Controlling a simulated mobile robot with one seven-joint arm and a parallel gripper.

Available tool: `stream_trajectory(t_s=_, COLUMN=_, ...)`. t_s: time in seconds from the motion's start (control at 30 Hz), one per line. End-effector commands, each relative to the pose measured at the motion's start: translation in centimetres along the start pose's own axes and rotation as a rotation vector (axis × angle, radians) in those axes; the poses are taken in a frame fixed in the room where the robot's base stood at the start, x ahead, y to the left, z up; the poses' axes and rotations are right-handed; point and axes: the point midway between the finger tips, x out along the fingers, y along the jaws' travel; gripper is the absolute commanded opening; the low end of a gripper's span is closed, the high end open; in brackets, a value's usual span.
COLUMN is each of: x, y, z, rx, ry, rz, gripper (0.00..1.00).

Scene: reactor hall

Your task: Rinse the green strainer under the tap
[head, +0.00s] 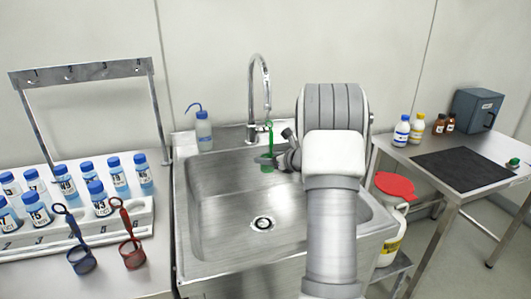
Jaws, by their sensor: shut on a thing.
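The green strainer (267,166) hangs upright over the sink (225,215), below the spout of the tap (267,100). Its thin handle rises to a small loop close under the spout. My gripper (269,160) reaches in from the right and is shut on the green strainer. My arm hides part of the sink's right side. I cannot tell whether water is running from the tap.
A squeeze bottle (204,130) stands on the sink's back left corner. A blue strainer (80,258) and a red strainer (131,250) are by the bottle rack (60,238) at left. A side table (445,180) with bottles stands right. The basin around the drain is clear.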

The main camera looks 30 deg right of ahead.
Motion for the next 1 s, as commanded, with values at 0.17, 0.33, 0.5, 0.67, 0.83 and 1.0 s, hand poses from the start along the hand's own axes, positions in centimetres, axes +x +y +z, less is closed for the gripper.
stream_trajectory(t_s=0.17, x=-0.3, y=0.4, z=-0.3, rx=0.0, ry=0.0, rz=0.0, gripper=0.09)
stream_trajectory(t_s=0.33, x=-1.2, y=1.4, z=-0.7, rx=-0.001, ry=-0.001, rz=0.0, gripper=0.09)
stream_trajectory(t_s=0.5, x=-2.1, y=2.4, z=-0.9, rx=0.0, ry=-0.001, rz=-0.001, gripper=0.09)
stream_trajectory(t_s=0.67, x=-2.9, y=3.3, z=-1.3, rx=-0.001, ry=-0.001, rz=0.0, gripper=0.09)
stream_trajectory(t_s=0.83, x=-3.7, y=4.3, z=-1.7, rx=0.0, ry=-0.001, rz=0.0, gripper=0.09)
stream_trajectory(t_s=1.0, x=-4.6, y=5.2, z=-2.0, rx=0.0, ry=-0.001, rz=0.0, gripper=0.09)
